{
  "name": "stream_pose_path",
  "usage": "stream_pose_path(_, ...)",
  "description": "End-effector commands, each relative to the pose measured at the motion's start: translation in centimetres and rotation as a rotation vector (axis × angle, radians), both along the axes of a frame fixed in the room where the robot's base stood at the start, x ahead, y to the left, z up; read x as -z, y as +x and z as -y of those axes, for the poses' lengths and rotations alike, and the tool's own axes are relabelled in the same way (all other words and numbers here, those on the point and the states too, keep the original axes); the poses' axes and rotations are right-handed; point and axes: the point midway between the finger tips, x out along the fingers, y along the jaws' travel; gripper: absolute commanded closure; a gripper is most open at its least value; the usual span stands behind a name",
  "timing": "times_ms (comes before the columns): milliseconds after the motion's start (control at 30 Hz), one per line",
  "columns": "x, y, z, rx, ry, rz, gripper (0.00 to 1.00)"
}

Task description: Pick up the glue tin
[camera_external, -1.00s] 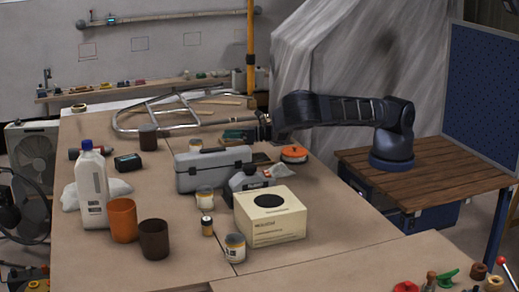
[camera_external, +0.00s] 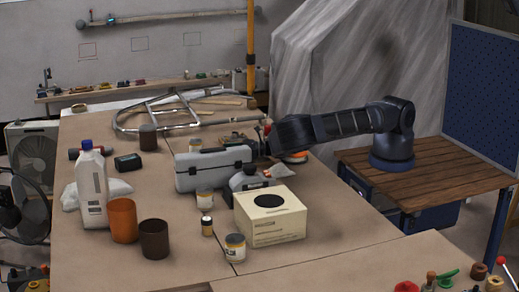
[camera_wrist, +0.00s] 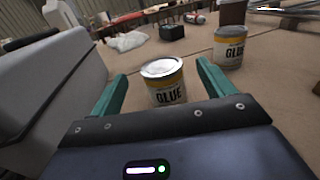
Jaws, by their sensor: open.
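A glue tin (camera_wrist: 166,88), white-lidded with a yellow band and the word GLUE, stands upright straight ahead in the wrist view. My gripper (camera_wrist: 161,70) is open, with one green finger on each side of the tin in this view. I see no contact and cannot tell how far the tin is between the fingers. A second glue tin (camera_wrist: 229,48) stands farther off to the right. In the external view, the grey case (camera_external: 214,167) hides my fingers and the near tin. A tin (camera_external: 196,145) shows just behind the case.
The grey case (camera_wrist: 50,85) stands close beside my left finger. A dark cup (camera_external: 148,137), a black box (camera_external: 128,162) and a metal tube frame (camera_external: 165,118) lie beyond.

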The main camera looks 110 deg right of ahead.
Motion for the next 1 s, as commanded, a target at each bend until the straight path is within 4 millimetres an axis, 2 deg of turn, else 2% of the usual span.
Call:
stream_pose_path(33, 0.9, 0.0, 0.1, 0.001, 0.002, -0.001, 0.19)
stream_pose_path(100, 0.5, 1.5, 0.4, 0.0, 0.001, 0.003, 0.19)
stream_pose_path(200, 0.6, 2.5, 0.6, 0.0, 0.001, 0.0, 0.19)
stream_pose_path(467, 0.6, 2.9, 0.7, 0.001, 0.001, -0.001, 0.19)
stream_pose_path(567, 0.6, 2.9, 0.7, 0.001, 0.001, -0.001, 0.35)
stream_pose_path(767, 0.5, 2.9, 0.7, 0.001, 0.0, -0.001, 0.74)
stream_pose_path(800, 0.5, 2.9, 0.7, 0.001, 0.0, 0.0, 0.77)
stream_pose_path(1000, 0.5, 2.9, 0.7, 0.001, 0.0, 0.0, 0.77)
